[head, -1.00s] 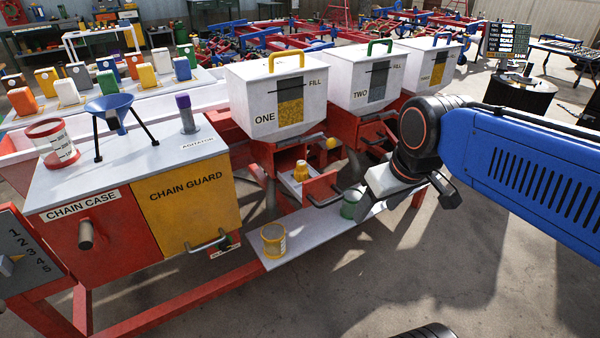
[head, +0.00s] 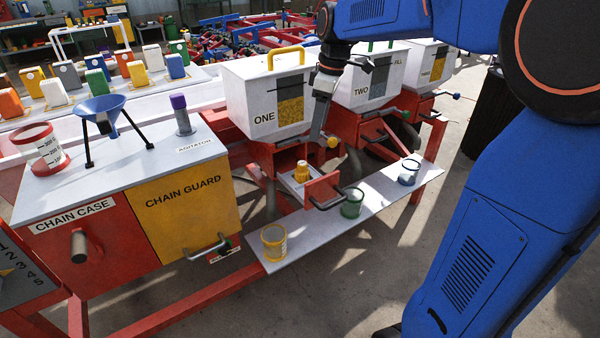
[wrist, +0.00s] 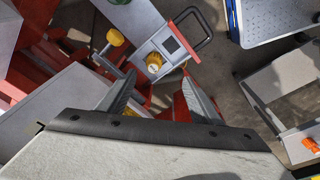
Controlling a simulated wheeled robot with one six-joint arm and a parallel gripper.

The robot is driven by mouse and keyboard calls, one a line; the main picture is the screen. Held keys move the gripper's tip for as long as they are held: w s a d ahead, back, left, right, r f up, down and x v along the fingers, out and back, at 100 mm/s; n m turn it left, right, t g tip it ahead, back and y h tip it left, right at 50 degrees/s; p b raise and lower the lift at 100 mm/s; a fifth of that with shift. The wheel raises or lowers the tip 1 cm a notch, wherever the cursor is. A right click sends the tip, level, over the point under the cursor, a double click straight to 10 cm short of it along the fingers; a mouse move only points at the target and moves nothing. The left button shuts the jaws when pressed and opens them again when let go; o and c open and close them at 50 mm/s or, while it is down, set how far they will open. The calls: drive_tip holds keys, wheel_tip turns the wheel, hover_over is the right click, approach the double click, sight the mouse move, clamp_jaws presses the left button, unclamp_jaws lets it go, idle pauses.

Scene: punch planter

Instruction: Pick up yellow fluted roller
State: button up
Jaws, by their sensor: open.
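The yellow fluted roller (head: 302,172) stands upright in the open red-fronted drawer (head: 324,190) below the hopper marked ONE (head: 262,98). In the wrist view the roller (wrist: 154,62) shows from above, on the pale drawer floor beside a dark square opening. My gripper (head: 319,136) hangs pointing down in front of hopper ONE, above and slightly right of the roller. In the wrist view my gripper's (wrist: 158,92) two fingers are apart with nothing between them, and the roller lies just beyond their tips.
A yellow knob (head: 332,141) sits close to my gripper, beside the drawer. The drawer's dark handle (head: 329,203) sticks out in front. A grey shelf (head: 325,218) below carries a yellow-banded cup (head: 273,240), a green one (head: 352,202) and a blue one (head: 409,172). Hopper TWO (head: 368,80) stands right.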

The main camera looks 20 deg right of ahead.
drive_tip(key=w, duration=0.3)
drive_tip(key=n, duration=0.1)
approach(303, 163)
drive_tip(key=f, duration=0.6)
drive_tip(key=shift+w+f, duration=0.25)
drive_tip(key=shift+w, duration=0.1)
drive_tip(key=shift+w+a+f, duration=0.1)
drive_tip(key=shift+a+f, duration=0.15)
drive_tip(key=shift+f, duration=0.6)
drive_tip(key=shift+w+a+f, duration=0.1)
drive_tip(key=shift+a+f, duration=0.1)
drive_tip(key=shift+f, duration=0.7)
drive_tip(key=shift+w+a+f, duration=0.1)
drive_tip(key=shift+a+f, duration=0.15)
drive_tip(key=shift+f, duration=0.6)
drive_tip(key=shift+c, duration=0.7)
drive_tip(key=c, duration=1)
drive_tip(key=shift+c, duration=0.4)
drive_tip(key=shift+r, duration=0.1)
